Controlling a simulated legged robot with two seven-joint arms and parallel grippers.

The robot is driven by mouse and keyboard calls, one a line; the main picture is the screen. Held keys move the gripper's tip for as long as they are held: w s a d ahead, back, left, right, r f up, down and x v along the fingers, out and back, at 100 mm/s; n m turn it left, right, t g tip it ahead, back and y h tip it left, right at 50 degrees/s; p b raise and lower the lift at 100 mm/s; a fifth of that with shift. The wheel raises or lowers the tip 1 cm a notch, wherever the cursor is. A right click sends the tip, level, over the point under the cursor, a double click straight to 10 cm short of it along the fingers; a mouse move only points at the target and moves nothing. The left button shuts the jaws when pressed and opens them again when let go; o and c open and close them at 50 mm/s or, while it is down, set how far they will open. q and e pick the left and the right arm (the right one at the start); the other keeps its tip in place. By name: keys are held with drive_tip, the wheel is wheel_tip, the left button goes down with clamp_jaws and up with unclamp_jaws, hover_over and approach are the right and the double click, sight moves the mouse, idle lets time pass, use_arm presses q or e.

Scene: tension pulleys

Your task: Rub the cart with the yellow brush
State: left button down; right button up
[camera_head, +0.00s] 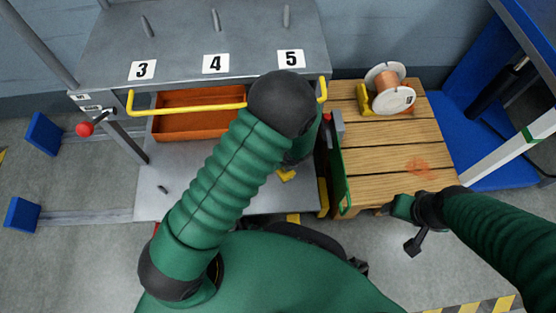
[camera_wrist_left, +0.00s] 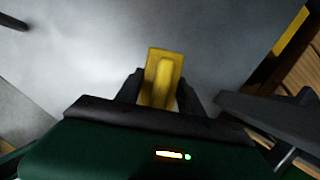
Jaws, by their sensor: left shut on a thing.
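The yellow brush (camera_wrist_left: 163,78) sits between the two dark fingers of my left gripper (camera_wrist_left: 160,92) in the left wrist view, which is shut on it. In the head view the brush (camera_head: 287,175) shows as a small yellow patch beside my left forearm, which hides most of that gripper. It is over the grey lower shelf, left of the wooden-topped cart (camera_head: 385,160). The cart's slatted top bears an orange-red smear (camera_head: 421,168) at its right. My right gripper (camera_head: 413,241) is at the cart's front right edge; its finger opening is unclear.
A spool of copper wire (camera_head: 390,90) stands at the cart's back on a yellow holder. A grey metal stand (camera_head: 180,55) numbered 3, 4 and 5, with a yellow rail and orange tray (camera_head: 195,123), is at left. A blue frame (camera_head: 480,140) stands at right.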

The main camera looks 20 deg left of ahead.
use_arm(q)
drive_tip(key=shift+r+p, duration=2.9)
drive_tip(key=shift+r, duration=0.1)
wheel_tip(320, 180, up, 3)
drive_tip(key=p, duration=0.3)
drive_tip(key=shift+r, duration=0.15)
drive_tip(key=shift+s+f, duration=0.1)
drive_tip(key=shift+f, duration=0.1)
